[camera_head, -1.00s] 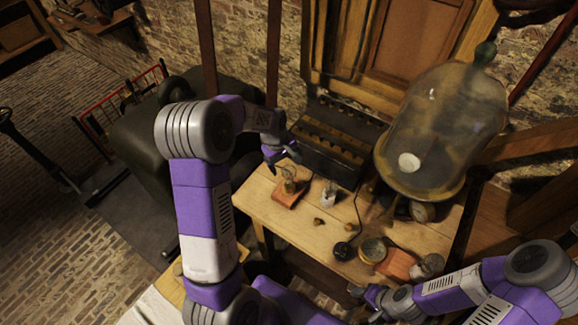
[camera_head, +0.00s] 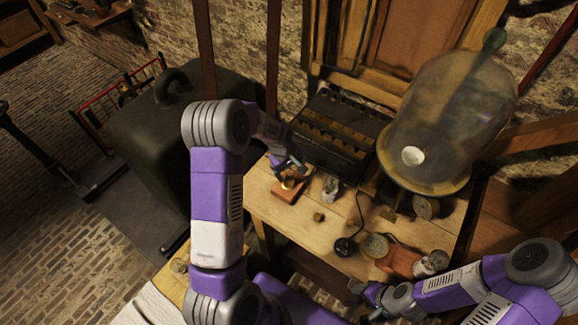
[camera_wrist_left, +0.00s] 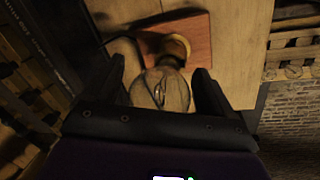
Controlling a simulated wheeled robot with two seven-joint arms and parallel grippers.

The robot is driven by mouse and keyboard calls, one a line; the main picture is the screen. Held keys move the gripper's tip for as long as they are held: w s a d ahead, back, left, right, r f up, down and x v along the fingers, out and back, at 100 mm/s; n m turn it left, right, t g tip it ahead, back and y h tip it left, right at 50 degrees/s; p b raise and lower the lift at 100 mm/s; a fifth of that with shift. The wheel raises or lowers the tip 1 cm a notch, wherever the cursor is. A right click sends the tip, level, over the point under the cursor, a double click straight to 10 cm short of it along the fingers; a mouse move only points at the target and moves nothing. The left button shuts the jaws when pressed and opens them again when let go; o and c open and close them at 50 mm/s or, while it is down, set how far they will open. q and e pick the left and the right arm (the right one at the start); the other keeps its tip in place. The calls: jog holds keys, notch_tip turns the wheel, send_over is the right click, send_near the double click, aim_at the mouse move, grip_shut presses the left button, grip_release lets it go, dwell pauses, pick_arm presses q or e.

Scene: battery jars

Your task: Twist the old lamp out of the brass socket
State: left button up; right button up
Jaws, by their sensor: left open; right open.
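The old lamp (camera_wrist_left: 163,90) is a clear glass bulb with a filament inside. It stands between the two open fingers of my left gripper (camera_wrist_left: 160,85) in the left wrist view, with a gap showing on both sides. The brass socket (camera_wrist_left: 178,48) shows beyond the bulb, mounted on a reddish wooden block (camera_wrist_left: 198,52). In the head view, my left gripper (camera_head: 290,171) is over the block (camera_head: 287,195) and hides most of the lamp. My right gripper (camera_head: 372,304) is low at the table's front right, away from the lamp, open and holding nothing visible.
A glass item (camera_head: 330,188) stands just right of the block. A dark battery box (camera_head: 340,140) and large glass jar (camera_head: 450,115) stand behind. A black corded piece (camera_head: 345,246), brass dial (camera_head: 376,245) and second block (camera_head: 400,262) lie front right. The table's middle is mostly clear.

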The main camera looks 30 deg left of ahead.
pick_arm(q)
jog(key=c, duration=1.2)
jog(key=shift+n, duration=1)
jog(key=shift+c, duration=0.2)
jog(key=n, duration=0.3)
jog(key=shift+r+y+p, duration=0.1)
jog(key=shift+y+p, duration=0.3)
jog(key=shift+a+n, duration=0.2)
jog(key=shift+n, duration=0.5)
jog(key=shift+n+p, duration=0.5)
jog(key=shift+p, duration=0.1)
jog(key=n+y+p, duration=0.1)
jog(key=n+p, duration=0.2)
jog(key=n, duration=0.1)
jog(key=shift+n+y, duration=0.3)
jog(key=shift+n, duration=0.4)
